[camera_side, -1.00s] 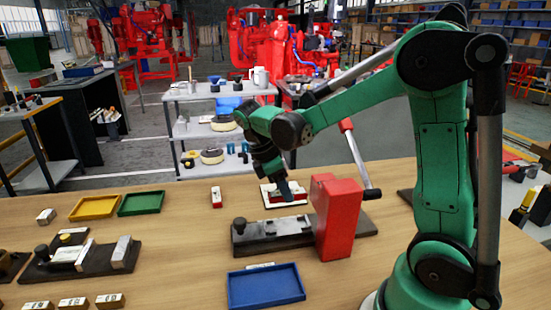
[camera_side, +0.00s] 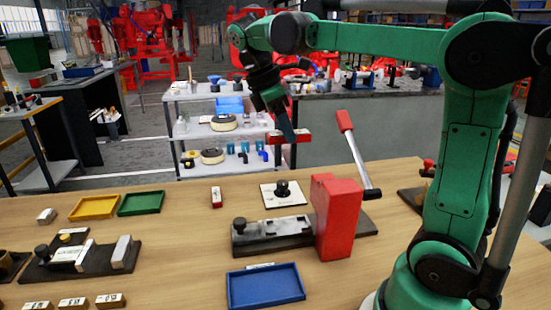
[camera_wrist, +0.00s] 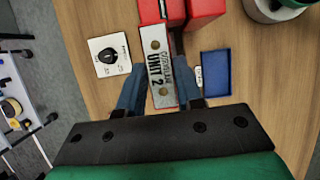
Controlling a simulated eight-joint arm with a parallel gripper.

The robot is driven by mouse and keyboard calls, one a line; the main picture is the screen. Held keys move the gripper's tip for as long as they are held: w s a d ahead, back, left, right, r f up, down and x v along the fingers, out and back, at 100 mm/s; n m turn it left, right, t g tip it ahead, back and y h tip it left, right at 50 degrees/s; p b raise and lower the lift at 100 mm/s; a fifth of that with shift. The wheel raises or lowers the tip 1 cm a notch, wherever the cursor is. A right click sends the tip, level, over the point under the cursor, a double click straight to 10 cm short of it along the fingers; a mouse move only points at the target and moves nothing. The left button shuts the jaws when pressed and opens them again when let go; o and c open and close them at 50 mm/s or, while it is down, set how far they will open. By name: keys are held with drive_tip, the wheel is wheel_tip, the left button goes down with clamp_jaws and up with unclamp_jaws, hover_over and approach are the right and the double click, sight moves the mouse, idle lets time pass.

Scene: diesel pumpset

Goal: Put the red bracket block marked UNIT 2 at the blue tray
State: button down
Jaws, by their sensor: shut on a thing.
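My gripper (camera_side: 284,122) is shut on the red bracket block (camera_side: 302,136), holding it well above the table. In the wrist view the block (camera_wrist: 158,66) lies between the two fingers, with its white label reading UNIT 2. The blue tray (camera_side: 265,303) lies near the table's front edge in the side view, below my raised gripper. Its inside looks empty. The tray also shows in the wrist view (camera_wrist: 216,73), to the right of the held block.
A white plate with a black knob (camera_side: 283,193) sits behind a dark fixture (camera_side: 270,238). A red upright block (camera_side: 338,215) and a red-handled lever (camera_side: 356,150) stand beside the tray's far side. Yellow (camera_side: 95,207) and green (camera_side: 141,204) trays lie left.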

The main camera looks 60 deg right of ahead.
drive_tip(key=shift+a, duration=0.1)
drive_tip(key=a+f, duration=0.7)
hover_over(268, 287)
drive_tip(key=a, duration=0.1)
wheel_tip(268, 287, down, 7)
drive_tip(key=shift+w+f, duration=0.1)
drive_tip(key=shift+w, duration=0.35)
drive_tip(key=shift+f, duration=3.65)
drive_tip(key=shift+f, duration=0.35)
drive_tip(key=shift+c, duration=2.4)
unclamp_jaws()
